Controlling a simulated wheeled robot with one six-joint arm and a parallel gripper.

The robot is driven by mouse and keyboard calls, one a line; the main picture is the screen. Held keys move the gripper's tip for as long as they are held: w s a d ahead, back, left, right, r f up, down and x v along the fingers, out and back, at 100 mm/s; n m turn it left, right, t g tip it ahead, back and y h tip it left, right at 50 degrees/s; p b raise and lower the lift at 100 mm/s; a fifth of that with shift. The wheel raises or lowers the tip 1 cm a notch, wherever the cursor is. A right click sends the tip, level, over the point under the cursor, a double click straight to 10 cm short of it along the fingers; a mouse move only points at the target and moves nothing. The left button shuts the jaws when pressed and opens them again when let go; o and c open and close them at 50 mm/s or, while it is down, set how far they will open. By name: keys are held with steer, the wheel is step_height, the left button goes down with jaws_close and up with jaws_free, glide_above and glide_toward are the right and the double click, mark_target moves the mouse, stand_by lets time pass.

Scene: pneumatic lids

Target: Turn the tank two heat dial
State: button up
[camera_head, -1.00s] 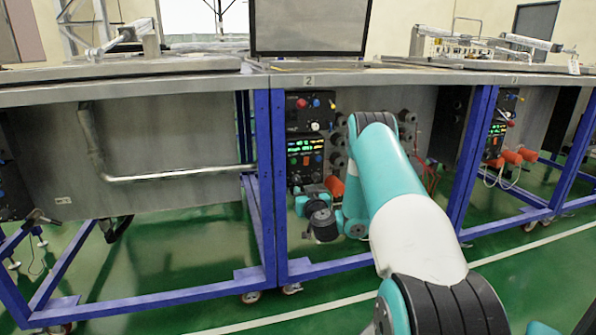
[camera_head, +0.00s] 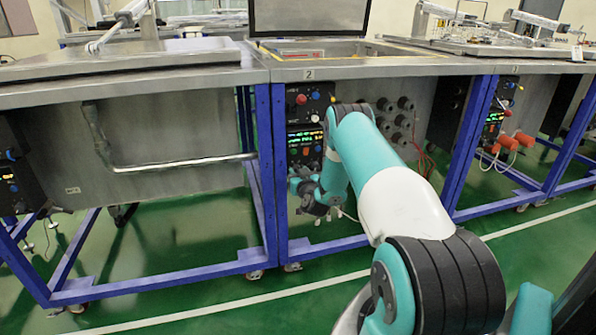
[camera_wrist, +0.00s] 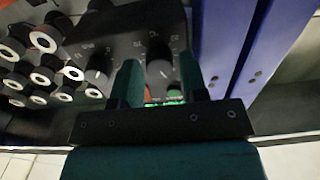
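Tank two's controls are black panels under the tank marked 2. My gripper (camera_head: 312,192) is low in front of the lower panel in the head view. In the wrist view my gripper (camera_wrist: 160,76) is open, with one teal finger on each side of a black dial (camera_wrist: 158,58) with a white scale. I cannot tell if the fingers touch it. A second similar dial (camera_wrist: 98,72) is to its left. I cannot read which dial is heat.
Several round pipe ends (camera_wrist: 42,38) are left of the dials in the wrist view. A blue frame post (camera_head: 272,180) stands left of the panels. Tank three's panel (camera_head: 495,118) and orange fittings (camera_head: 520,139) are to the right. Green floor is clear in front.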

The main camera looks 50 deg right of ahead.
steer(key=shift+w+d, duration=0.25)
steer(key=shift+w, duration=0.1)
steer(key=shift+c, duration=0.2)
steer(key=c, duration=0.6)
steer(key=shift+m, duration=0.3)
